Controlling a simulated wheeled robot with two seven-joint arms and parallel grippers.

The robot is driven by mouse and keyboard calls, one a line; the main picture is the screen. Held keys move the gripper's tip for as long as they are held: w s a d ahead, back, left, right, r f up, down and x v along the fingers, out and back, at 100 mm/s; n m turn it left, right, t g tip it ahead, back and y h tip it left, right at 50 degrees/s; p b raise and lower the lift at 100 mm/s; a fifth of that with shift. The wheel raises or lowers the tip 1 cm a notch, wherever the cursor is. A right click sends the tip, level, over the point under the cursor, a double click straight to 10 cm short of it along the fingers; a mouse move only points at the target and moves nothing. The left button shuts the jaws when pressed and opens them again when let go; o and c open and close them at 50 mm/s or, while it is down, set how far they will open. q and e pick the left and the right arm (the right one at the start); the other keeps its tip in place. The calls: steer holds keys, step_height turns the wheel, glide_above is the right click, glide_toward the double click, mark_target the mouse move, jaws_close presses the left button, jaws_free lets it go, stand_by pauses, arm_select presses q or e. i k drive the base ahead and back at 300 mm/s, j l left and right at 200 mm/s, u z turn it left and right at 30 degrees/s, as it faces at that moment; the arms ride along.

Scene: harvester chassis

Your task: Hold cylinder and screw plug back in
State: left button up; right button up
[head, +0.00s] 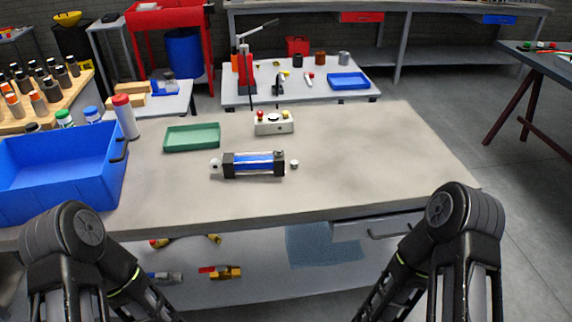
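The cylinder (254,164) lies on its side on the workbench (350,150), with a blue clear body and black end blocks. A small light-coloured round piece (294,164), which may be the plug, sits just off its right end, apart from it. A whitish knob (215,164) shows at the cylinder's left end. My two black arms come in at the lower left and lower right, in front of the bench and apart from the cylinder. Both grippers are below the frame edge and cannot be seen.
A green tray (192,138) and a control box (274,123) with red and yellow buttons stand behind the cylinder. A large blue bin (118,160) and a white bottle with a red cap (125,118) are at the left. The bench's right side is clear. Tools lie on the shelf below.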

mark_target(231, 163)
steer(key=i+l, duration=0.1)
steer(key=l, duration=0.35)
steer(key=i+l, duration=0.1)
steer(key=l, duration=0.35)
steer(key=i+l, duration=0.1)
steer(key=l, duration=0.4)
steer(key=i+l, duration=0.1)
steer(key=l, duration=0.35)
steer(key=u, duration=2)
steer(key=l, duration=0.1)
